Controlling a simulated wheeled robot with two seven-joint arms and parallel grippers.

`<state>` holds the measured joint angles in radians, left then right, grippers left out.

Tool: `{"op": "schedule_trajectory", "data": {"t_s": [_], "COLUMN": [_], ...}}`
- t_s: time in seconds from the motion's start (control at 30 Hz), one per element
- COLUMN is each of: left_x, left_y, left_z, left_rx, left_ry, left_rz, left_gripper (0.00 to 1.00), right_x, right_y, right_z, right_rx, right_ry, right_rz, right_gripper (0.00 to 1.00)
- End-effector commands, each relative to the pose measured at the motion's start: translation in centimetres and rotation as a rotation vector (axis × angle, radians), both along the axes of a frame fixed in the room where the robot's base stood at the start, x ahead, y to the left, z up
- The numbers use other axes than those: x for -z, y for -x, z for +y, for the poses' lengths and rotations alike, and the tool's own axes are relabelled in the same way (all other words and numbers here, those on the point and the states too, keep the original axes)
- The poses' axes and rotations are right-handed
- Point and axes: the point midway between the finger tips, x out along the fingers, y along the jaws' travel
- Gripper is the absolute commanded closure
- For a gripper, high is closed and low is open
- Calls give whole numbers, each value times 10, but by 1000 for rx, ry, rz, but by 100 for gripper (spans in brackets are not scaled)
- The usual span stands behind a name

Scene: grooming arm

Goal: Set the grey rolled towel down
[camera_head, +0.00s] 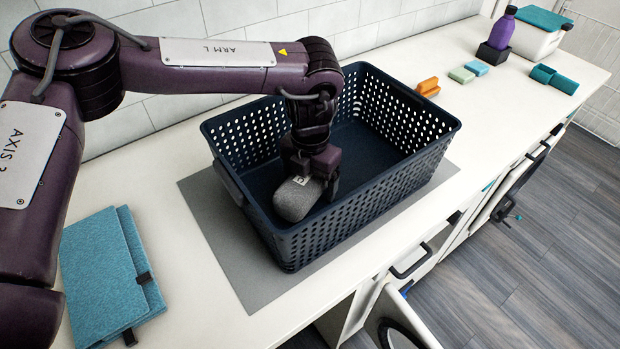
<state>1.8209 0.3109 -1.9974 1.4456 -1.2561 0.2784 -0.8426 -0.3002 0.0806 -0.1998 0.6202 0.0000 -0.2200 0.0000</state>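The grey rolled towel (294,202) is inside the dark blue perforated basket (398,190), toward its near left corner. My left gripper (314,183) reaches down into the basket and is shut on the towel, with a finger showing on its right side. The gripper covers the far end of the towel. I cannot tell whether the towel's underside touches the basket floor. My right gripper is not in view.
The basket stands on a grey mat (232,250) on the white counter (175,190). Folded teal towels (105,270) lie at the left. The basket's right half is empty.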

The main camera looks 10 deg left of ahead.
Motion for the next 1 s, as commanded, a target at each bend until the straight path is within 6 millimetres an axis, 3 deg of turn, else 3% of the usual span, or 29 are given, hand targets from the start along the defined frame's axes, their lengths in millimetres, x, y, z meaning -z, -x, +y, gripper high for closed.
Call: {"op": "schedule_trajectory", "data": {"t_s": [0.27,0.7,0.8,1.0], "left_x": [-10,-99,-113,-123], "left_y": [-1,-1,-1,0], "left_z": [0,-1,0,-1], "left_rx": [0,0,0,1], "left_ry": [2,1,0,0], "left_rz": [-3,-6,-4,-1], "left_gripper": [17,17,17,17], "right_x": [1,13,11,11], "right_y": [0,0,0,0], "right_z": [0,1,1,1], "right_rx": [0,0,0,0], "right_ry": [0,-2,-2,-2], "right_rz": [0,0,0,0], "right_gripper": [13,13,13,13]}}
